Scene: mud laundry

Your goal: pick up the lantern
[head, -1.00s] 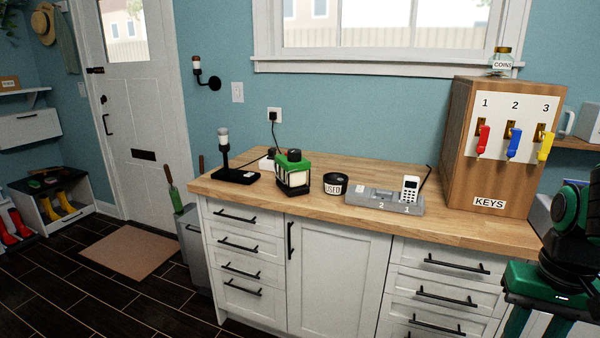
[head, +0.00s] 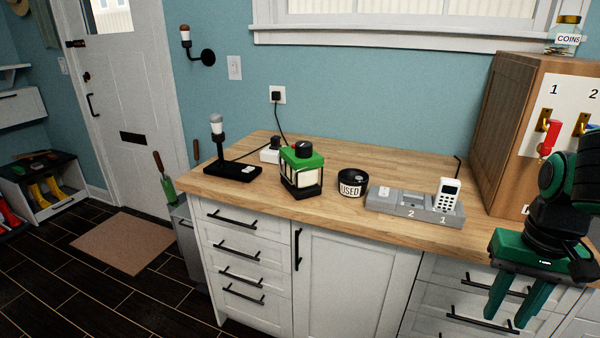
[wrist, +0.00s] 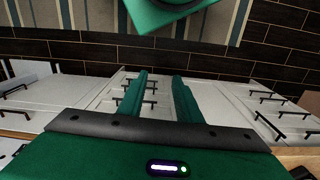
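The lantern (head: 301,176) has a green top, a black cap and a dark frame with pale panes. It stands upright on the wooden counter (head: 330,208), left of the middle in the head view. My gripper (head: 507,318) is at the lower right of the head view, in front of the drawers and well to the right of the lantern, not touching it. In the wrist view its two green fingers (wrist: 160,80) are apart with nothing between them. The lantern is not seen in the wrist view.
Left of the lantern are a small lamp on a black base (head: 232,168) and a white plug block (head: 270,153). Right of it are a black "USED" tin (head: 352,183) and a grey phone dock (head: 405,205). A wooden key cabinet (head: 507,135) stands at the right.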

